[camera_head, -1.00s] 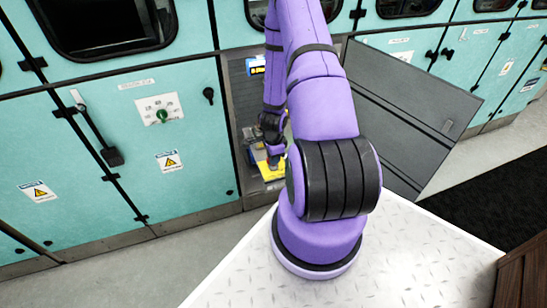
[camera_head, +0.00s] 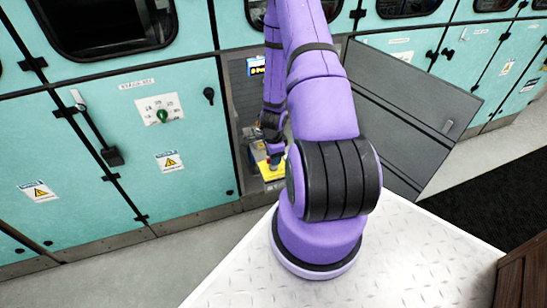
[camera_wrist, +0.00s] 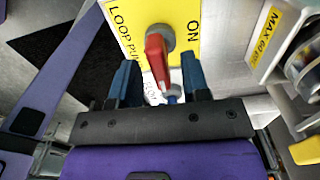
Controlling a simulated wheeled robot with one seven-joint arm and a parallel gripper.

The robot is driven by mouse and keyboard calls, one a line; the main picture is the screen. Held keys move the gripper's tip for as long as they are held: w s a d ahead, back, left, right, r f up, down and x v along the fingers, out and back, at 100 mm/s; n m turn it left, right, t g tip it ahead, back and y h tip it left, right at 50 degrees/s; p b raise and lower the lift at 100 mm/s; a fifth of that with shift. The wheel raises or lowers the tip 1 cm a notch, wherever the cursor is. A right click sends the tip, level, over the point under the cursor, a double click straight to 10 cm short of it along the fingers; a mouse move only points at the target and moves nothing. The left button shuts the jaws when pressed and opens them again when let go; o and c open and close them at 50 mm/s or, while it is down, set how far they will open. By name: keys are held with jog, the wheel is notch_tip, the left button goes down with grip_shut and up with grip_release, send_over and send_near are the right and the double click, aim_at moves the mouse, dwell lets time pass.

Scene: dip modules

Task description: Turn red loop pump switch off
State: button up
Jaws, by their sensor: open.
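In the wrist view, the red switch handle (camera_wrist: 156,62) sits on a grey round pivot on a yellow plate (camera_wrist: 130,14). The plate reads "LOOP PU…" at left, partly cut off, and "ON" at right. The handle points down the picture, toward my gripper (camera_wrist: 160,68). My gripper is open, with one blue finger on each side of the handle and visible gaps between. Contact with the handle is not visible. In the head view, my gripper (camera_head: 275,158) is low at the open cabinet, just above the yellow plate (camera_head: 271,173); the handle is too small to make out there.
A grey open door (camera_head: 410,110) stands right of the opening. A teal cabinet door (camera_head: 165,150) with a green knob is at left. In the wrist view, a module with a yellow "MAX 60" label (camera_wrist: 266,27) and a clear round part lies close at right.

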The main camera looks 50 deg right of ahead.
notch_tip(320, 180, up, 10)
dwell(0.5)
dwell(0.6)
